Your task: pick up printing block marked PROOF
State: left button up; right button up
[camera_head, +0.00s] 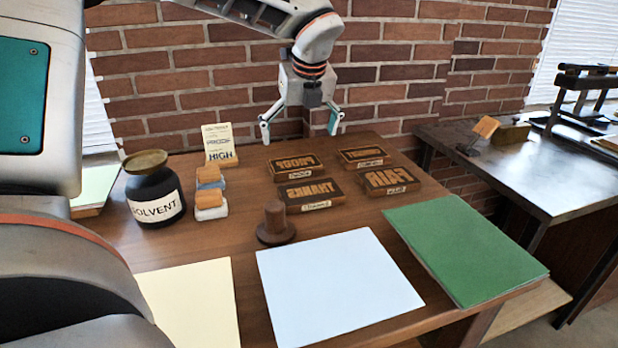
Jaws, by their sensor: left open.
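The PROOF printing block (296,162) is a dark wooden block with raised mirrored letters. It lies flat on the wooden table, at the back left of a group of blocks. My left gripper (299,135) hangs above and just behind it, fingers pointing down, spread wide and empty. Beside it lie a smaller-lettered block (363,154) at the back right, the THANKS block (309,192) in front and the FAIR block (390,179) at the front right. My right gripper is not in view.
A SOLVENT jar (154,190), a standing card (219,145) and two small wood-topped items (210,192) stand left of the blocks. A dark wooden knob (275,222) stands in front. Pale blue (335,285) and green (465,250) sheets lie nearer. A brick wall (400,60) rises behind.

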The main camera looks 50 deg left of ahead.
aim_at(296, 162)
pick_arm(q)
jog(key=shift+x, duration=1.5)
jog(key=x, duration=0.3)
jog(key=s+x, duration=0.1)
jog(key=x, duration=0.1)
jog(key=shift+w+d+f, duration=0.1)
jog(key=shift+d+f, duration=0.2)
jog(key=shift+f, duration=0.05)
jog(key=shift+r, duration=0.15)
jog(key=c, duration=1.2)
